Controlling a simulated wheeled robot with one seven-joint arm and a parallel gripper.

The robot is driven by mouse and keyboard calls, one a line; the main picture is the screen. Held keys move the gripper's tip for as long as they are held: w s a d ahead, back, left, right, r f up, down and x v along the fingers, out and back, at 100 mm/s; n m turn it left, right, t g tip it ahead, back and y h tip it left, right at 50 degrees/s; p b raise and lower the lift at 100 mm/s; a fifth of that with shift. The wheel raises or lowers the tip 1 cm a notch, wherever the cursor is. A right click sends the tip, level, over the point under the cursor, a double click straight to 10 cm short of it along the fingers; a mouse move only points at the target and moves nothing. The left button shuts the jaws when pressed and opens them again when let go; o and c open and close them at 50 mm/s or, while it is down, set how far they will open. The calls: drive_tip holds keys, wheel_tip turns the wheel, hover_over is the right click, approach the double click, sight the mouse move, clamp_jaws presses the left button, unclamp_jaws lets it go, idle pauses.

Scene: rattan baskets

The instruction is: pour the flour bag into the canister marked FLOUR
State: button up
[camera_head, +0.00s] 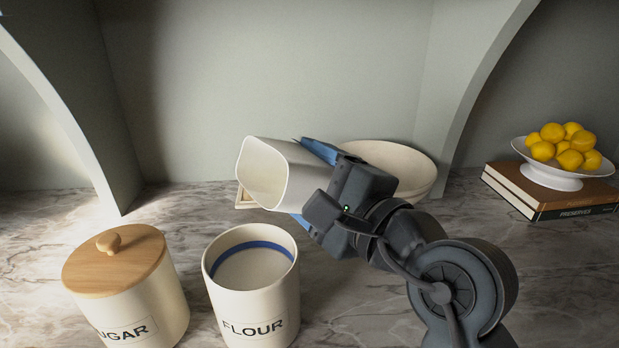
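The FLOUR canister (252,308) is cream, upright and without a lid on the marble counter. A blue band runs around its inside, with a pale surface below the band; I cannot tell whether that is flour or the canister's floor. My gripper (309,187) has its blue fingers on either side of a white open-topped bag (300,178) and is shut on it. The bag is tipped on its side, above and behind the canister, with its mouth toward the left. No flour shows falling from it. The far finger is partly hidden.
A SUGAR canister (150,308) with a wooden lid stands close left of the FLOUR canister. A cream bowl (412,165) sits behind my gripper. A white dish of lemons (552,178) rests on books (540,203) at right.

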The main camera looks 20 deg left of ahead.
sight(317, 163)
drive_tip(key=shift+r+n, duration=0.7)
drive_tip(key=shift+n, duration=0.2)
idle(1.9)
drive_tip(key=shift+s+a+r+n+b, duration=0.15)
drive_tip(key=shift+r+n+b, duration=0.1)
drive_tip(key=shift+r+n, duration=0.4)
drive_tip(key=shift+s+d+r+n+b, duration=0.15)
drive_tip(key=shift+r+n+b, duration=0.15)
drive_tip(key=shift+n, duration=0.55)
idle(3.8)
